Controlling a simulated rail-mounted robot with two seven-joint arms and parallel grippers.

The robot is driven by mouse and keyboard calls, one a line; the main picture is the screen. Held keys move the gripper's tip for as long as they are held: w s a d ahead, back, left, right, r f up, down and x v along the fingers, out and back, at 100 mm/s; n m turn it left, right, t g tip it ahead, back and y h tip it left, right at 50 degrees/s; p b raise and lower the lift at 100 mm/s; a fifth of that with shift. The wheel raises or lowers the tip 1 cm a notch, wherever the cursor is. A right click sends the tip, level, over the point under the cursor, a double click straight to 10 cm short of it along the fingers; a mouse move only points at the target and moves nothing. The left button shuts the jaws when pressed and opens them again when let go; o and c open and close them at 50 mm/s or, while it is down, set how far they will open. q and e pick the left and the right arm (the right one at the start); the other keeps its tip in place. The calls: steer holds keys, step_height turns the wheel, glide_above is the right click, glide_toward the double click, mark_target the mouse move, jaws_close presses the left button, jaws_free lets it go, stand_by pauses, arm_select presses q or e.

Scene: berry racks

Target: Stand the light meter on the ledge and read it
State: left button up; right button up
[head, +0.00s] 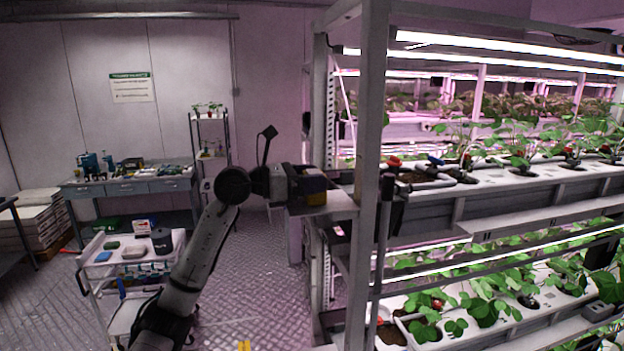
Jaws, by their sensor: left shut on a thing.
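My left arm comes up from the bottom, and its gripper (295,188) is at the near end of the rack. It is shut on a small dark and yellow thing, which looks like the light meter (315,184). The gripper partly covers the meter, and I cannot see its display. The pale ledge (335,202) juts out at the rack's end post, right at the meter's lower side. I cannot tell whether the meter touches the ledge. My right gripper is not in view.
The plant rack (372,120) fills the right side, with strawberry plants in white troughs (490,176) under bright lamps. A white cart (108,262) with small items stands at lower left. A workbench (128,187) stands behind it.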

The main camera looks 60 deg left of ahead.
arm_select(q)
steer(key=shift+f, duration=0.2)
steer(key=o, duration=1)
steer(key=shift+r, duration=0.1)
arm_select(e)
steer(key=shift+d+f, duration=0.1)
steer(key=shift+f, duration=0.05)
arm_select(q)
steer(key=shift+r, duration=0.1)
